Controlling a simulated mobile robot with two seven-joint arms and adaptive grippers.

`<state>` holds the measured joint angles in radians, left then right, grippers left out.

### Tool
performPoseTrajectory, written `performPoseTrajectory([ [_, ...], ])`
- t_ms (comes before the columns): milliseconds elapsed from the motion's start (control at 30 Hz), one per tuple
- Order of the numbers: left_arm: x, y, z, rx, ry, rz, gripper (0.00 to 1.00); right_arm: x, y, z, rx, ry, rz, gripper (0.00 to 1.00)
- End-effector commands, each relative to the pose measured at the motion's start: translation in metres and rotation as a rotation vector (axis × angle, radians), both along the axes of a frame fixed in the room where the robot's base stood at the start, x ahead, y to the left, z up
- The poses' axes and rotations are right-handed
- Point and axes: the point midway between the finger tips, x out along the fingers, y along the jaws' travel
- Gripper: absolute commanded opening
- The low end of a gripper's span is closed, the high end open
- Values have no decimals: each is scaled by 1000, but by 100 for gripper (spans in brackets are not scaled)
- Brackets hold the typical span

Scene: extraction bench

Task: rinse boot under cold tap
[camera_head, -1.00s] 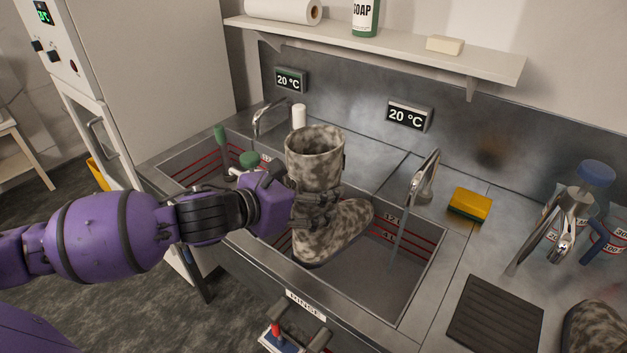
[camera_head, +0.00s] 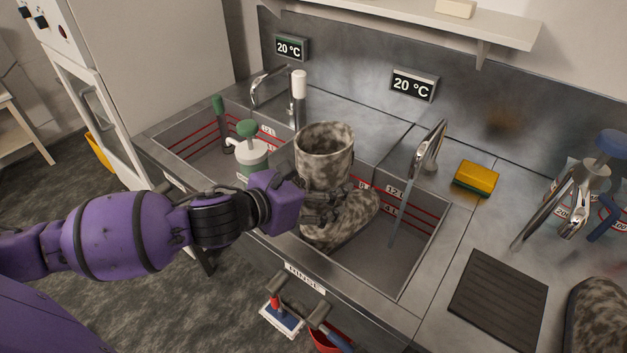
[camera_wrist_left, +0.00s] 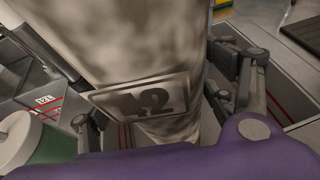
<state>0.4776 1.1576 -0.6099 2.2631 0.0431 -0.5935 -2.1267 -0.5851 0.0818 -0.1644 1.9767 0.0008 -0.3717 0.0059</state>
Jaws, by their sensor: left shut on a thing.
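A mottled grey-brown boot (camera_head: 325,158) is upright in the head view, over the right basin labelled RINSE, its toe pointing right. My left gripper (camera_head: 318,207) is shut around its ankle. In the left wrist view the boot shaft (camera_wrist_left: 130,45) stands between the fingers (camera_wrist_left: 160,105), with a "42" label on it. Whether the sole touches the basin floor I cannot tell. The basin's chrome tap (camera_head: 430,148) has a thin bluish stream (camera_head: 397,215) below it, right of the toe and apart from it. My right gripper is out of view.
A 20 °C display (camera_head: 413,85) hangs behind the tap. The left basin (camera_head: 190,150) holds a white-and-green bottle (camera_head: 250,155). A yellow sponge (camera_head: 476,178), a dark ribbed mat (camera_head: 498,300) and a second boot (camera_head: 597,318) are on the right. A shelf (camera_head: 420,22) runs above.

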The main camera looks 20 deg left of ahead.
Motion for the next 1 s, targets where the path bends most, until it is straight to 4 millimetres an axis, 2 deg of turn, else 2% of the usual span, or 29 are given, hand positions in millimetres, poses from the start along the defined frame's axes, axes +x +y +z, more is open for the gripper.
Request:
performPoseTrajectory([
  [33, -1, -6, 5, -4, -8, -4, 14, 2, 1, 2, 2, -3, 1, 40],
  [433, -13, -39, 6, -3, -10, -3, 13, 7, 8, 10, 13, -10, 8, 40],
  [1000, -30, -87, 6, -4, -10, -2, 13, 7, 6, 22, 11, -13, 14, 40],
])
